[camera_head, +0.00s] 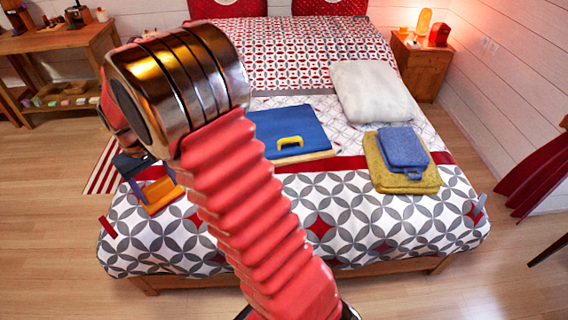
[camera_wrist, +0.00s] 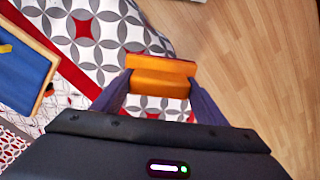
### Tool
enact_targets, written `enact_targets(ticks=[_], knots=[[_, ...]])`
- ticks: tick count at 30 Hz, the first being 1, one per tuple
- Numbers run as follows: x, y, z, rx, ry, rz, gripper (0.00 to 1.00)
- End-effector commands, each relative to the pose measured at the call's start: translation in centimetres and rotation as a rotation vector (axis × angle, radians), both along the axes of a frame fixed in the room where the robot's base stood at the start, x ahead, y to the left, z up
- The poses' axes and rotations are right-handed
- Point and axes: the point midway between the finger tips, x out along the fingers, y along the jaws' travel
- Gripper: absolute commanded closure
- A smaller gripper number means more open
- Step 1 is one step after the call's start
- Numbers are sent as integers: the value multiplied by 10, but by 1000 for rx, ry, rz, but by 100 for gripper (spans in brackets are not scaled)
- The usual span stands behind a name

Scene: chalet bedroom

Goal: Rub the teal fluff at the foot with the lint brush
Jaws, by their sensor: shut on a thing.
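My gripper (camera_head: 153,180) is over the left side of the bed's foot end and is shut on an orange block-like thing (camera_head: 160,195), which looks like the lint brush. In the wrist view the orange brush (camera_wrist: 160,82) sits between the two dark fingers of my gripper (camera_wrist: 158,92), above the patterned cover. Whether the brush touches the cover I cannot tell. A small grey-blue patch (camera_head: 478,207) lies at the right edge of the bed's foot; I cannot tell if it is the teal fluff. No clearly teal fluff shows in the wrist view.
A small red strip (camera_head: 108,227) is at the left edge. Wooden floor surrounds the bed.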

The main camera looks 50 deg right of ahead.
Motion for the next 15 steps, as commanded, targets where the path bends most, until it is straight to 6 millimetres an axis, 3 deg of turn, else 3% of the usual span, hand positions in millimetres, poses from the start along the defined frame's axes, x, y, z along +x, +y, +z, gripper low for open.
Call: enact_targets(ticks=[5, 15], knots=[[8, -50, -18, 0, 3, -92, 52], [7, -182, -65, 0, 4, -325, 52]])
